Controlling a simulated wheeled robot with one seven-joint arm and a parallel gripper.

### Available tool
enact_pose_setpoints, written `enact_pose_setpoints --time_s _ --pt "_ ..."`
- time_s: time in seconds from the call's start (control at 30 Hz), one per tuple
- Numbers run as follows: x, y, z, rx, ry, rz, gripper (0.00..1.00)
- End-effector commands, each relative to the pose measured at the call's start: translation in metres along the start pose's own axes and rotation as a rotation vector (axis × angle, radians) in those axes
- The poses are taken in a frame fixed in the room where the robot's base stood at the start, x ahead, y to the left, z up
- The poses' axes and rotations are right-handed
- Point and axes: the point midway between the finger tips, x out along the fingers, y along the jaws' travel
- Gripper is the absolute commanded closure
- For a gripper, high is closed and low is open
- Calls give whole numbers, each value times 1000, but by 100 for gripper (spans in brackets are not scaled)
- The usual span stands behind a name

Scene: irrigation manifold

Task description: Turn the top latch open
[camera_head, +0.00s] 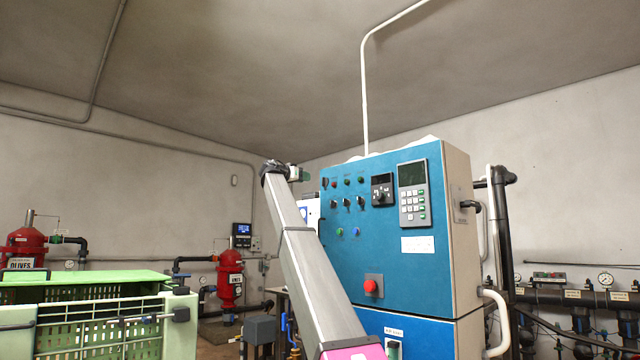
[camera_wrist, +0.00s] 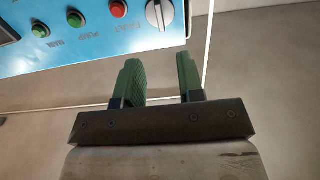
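The blue cabinet (camera_head: 350,265) stands right of centre. A black handle-like fitting (camera_head: 468,205) sits high on its cream right side. A dark rotary knob (camera_head: 325,183) is at the top left of the front panel; a knob (camera_wrist: 160,12) with a pale pointer shows at the top of the wrist view beside a red button. No part is marked as the top latch, so I cannot tell which it is. My gripper (camera_head: 303,174) is near the panel's upper left edge. In the wrist view my gripper (camera_wrist: 161,65) has its green fingers apart, with nothing between them.
The panel carries a keypad (camera_head: 413,192) and a red stop button (camera_head: 373,286). A pale pipe (camera_head: 495,320) curves beside the cabinet's lower right. A green crate (camera_head: 90,335) is at the lower left. Red tanks (camera_head: 230,280) and pipework stand behind. Space above the cabinet is mostly clear.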

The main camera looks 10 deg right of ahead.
Motion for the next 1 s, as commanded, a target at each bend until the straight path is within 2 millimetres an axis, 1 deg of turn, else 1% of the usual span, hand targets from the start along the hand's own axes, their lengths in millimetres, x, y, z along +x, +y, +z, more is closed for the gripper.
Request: enact_pose_setpoints --time_s 0.17,0.27,0.4,0.6,0.77,1.0 --pt "20 0 1 -2 -1 2 65" --pt "35 -1 1 -2 -1 2 65" --pt "61 -1 1 -3 -2 1 65" --pt "92 -1 1 -3 -1 1 65" --pt "103 -1 2 -2 -2 -1 65" --pt "104 0 2 -2 -2 -1 65"
